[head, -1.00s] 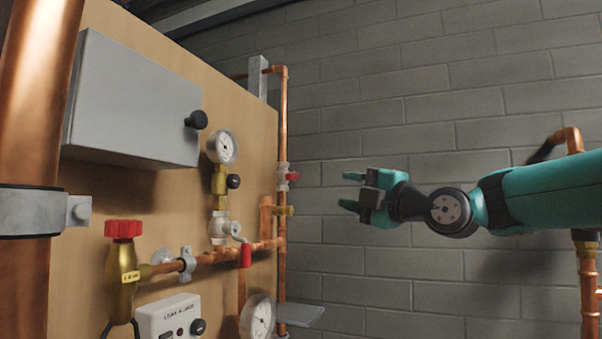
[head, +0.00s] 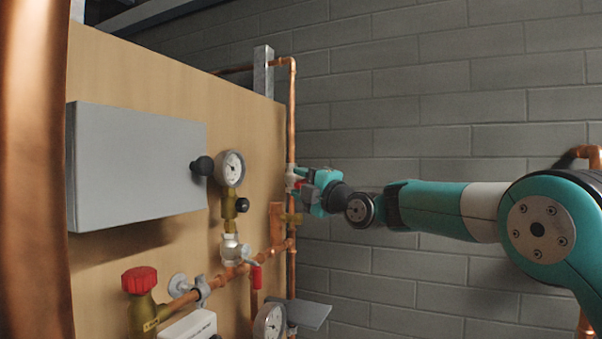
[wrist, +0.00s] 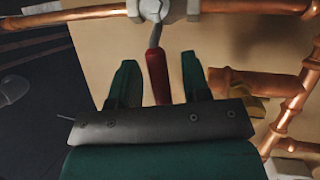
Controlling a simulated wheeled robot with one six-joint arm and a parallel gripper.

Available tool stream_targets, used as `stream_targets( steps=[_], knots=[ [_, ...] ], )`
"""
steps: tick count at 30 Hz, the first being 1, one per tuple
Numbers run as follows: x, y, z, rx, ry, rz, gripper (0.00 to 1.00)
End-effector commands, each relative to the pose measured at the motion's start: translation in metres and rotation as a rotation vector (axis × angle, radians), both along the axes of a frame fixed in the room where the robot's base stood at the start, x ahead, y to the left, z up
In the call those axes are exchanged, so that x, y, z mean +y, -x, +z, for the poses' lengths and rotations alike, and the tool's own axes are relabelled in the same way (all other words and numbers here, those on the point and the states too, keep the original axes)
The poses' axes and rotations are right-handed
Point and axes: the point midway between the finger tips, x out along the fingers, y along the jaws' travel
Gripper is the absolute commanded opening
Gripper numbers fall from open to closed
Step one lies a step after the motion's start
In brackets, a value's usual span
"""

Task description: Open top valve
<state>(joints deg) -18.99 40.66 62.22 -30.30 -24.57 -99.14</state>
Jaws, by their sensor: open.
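The top valve (head: 291,178) has a white body on the vertical copper pipe at the board's right edge. In the wrist view its body (wrist: 156,9) is at the top, and its red lever (wrist: 157,76) points toward my gripper. My gripper (wrist: 158,62) is open, with one teal finger on each side of the lever. The lever lies between the fingers; I cannot tell whether either one touches it. In the head view, my gripper (head: 301,182) is at the valve and hides most of the lever.
A grey box (head: 135,165) with a black knob is on the wooden board. A gauge (head: 230,168), a lower red-lever valve (head: 256,274) and a red-capped brass valve (head: 139,282) are nearby. A brick wall (head: 420,265) stands behind. In the wrist view, copper pipes (wrist: 262,82) run close to the right finger.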

Motion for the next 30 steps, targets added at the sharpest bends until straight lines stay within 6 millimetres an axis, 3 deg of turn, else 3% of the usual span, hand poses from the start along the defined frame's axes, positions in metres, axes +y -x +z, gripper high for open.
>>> stream_targets(
  steps=[9, 15, 30],
  knots=[
    [0.001, -0.001, 0.000, 0.000, 0.000, -0.001, 0.41],
    [0.001, -0.001, 0.000, 0.000, 0.000, 0.000, 0.00],
    [0.001, -0.001, -0.013, -0.072, 0.024, 0.001, 0.00]
  ],
)
